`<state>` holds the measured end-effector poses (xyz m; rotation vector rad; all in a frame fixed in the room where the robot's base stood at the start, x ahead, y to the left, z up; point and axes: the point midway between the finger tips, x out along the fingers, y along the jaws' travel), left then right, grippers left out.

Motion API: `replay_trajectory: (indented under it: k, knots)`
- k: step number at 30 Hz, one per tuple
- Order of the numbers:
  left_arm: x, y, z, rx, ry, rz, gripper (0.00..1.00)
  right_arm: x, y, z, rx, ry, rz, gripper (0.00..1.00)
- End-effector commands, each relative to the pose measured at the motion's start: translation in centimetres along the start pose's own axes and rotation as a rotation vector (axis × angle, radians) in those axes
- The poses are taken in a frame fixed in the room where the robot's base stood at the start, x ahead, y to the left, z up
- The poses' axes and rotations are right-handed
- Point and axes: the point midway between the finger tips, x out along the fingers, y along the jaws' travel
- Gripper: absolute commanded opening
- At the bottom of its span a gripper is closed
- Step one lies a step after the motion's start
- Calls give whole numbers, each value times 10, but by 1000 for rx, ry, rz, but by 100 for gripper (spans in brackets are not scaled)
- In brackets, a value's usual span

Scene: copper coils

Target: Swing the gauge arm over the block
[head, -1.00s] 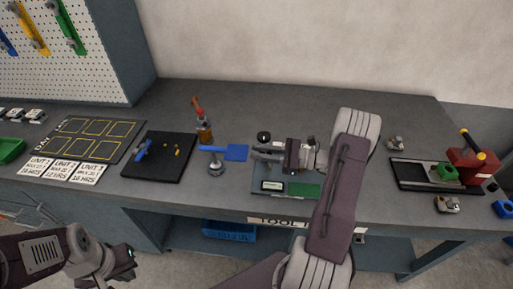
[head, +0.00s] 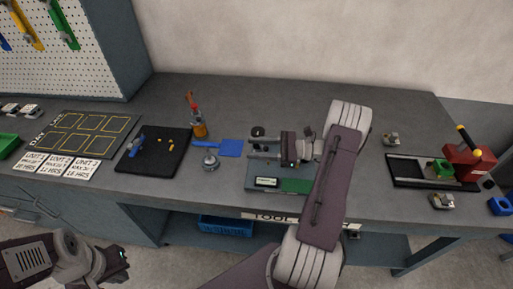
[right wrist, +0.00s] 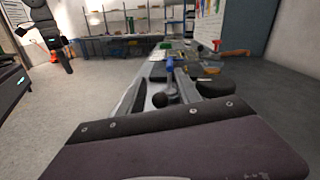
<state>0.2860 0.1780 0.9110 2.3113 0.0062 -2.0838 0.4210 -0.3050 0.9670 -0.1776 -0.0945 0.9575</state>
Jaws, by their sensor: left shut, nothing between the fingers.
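A blue flat arm (head: 230,147) reaches right from beside a round metal post (head: 210,161) on the bench; I take it for the gauge arm, but cannot be sure. Blue also shows ahead in the right wrist view (right wrist: 170,65). Which piece is the block I cannot tell. My right gripper (head: 256,149) hovers above a teal plate (head: 260,184), pointing left, its two fingers apart, short of the blue arm. A black ball (right wrist: 160,100) shows between or beyond the fingers in the right wrist view. My left gripper (head: 122,257) is shut and empty, in front of the bench.
A red press-like device (head: 468,158) and a black tray (head: 405,172) are at the right. The bench's back middle is clear.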

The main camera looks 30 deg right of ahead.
Motion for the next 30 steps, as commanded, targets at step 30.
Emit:
replay_trajectory:
  k: [30]
  knots:
    - [12,0,1,0,0,0,0,-91,0,0,1,1,0,39]
